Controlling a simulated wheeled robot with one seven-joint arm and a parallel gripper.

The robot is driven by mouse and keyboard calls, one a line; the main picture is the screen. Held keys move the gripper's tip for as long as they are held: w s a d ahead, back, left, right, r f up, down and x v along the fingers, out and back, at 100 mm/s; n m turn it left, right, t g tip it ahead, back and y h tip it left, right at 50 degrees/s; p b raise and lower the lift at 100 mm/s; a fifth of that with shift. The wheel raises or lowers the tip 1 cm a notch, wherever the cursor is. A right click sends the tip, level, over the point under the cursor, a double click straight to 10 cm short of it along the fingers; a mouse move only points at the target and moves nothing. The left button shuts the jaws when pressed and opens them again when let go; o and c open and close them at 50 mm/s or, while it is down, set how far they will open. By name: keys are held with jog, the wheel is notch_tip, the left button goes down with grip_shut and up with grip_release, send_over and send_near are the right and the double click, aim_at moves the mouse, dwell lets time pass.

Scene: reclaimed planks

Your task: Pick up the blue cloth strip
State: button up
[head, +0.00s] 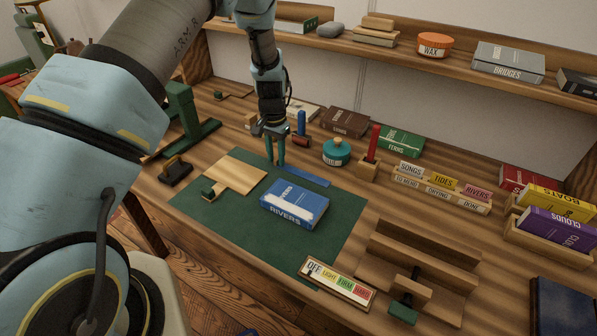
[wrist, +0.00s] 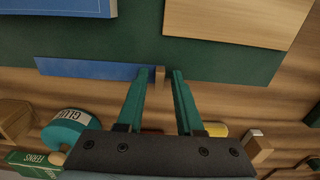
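The blue cloth strip (head: 306,176) lies flat along the back edge of the green mat (head: 335,222), behind the blue RIVERS book (head: 294,204). In the wrist view the strip (wrist: 90,69) runs left from the fingertips, and its right end is by the left finger. My gripper (head: 275,164) points down at the strip's left end in the head view. In the wrist view my gripper (wrist: 162,74) has its two green fingers apart. A small wooden piece (wrist: 159,77) shows between them at the strip's end. I cannot tell whether the fingertips touch the strip.
A wooden board (head: 236,174) lies on the mat to the left. A teal GLUE pot (head: 336,152), a red-handled tool in a block (head: 372,145) and books stand behind. A label rack (head: 440,188) and wooden press (head: 420,260) are to the right.

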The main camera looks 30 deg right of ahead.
grip_shut()
dwell(0.4)
